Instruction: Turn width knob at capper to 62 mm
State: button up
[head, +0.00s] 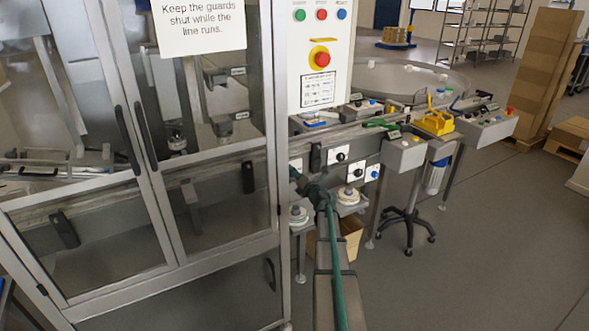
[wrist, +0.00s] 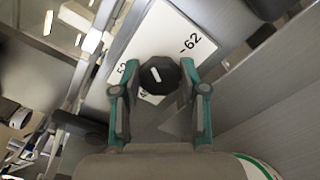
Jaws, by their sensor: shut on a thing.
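The width knob (wrist: 158,76) is dark and many-sided, with a short white line on its face. It sits on a white scale plate (wrist: 172,35) in the wrist view. The number 62 is printed at the plate's upper right, and what looks like 52 is at its left, partly covered. The white line slants toward the upper left and does not point at 62. My gripper (wrist: 158,72) has its teal fingers on both sides of the knob and is shut on it. In the head view my gripper (head: 301,178) reaches the machine front and hides this knob.
Other white plates with black knobs (head: 340,155) are close to the right of my gripper. Glass guard doors (head: 140,140) stand at the left. A control panel with a red emergency button (head: 322,59) rises above. Open floor lies at the right.

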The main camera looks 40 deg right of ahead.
jog(key=shift+f+m+p, duration=0.2)
jog(key=shift+m+p, duration=4.75)
jog(key=shift+m, duration=1.65)
jog(key=o, duration=1.1)
jog(key=shift+s, duration=0.15)
jog(key=s+a, duration=0.1)
jog(key=s, duration=1)
jog(key=shift+s+a, duration=0.35)
jog(key=shift+a, duration=0.05)
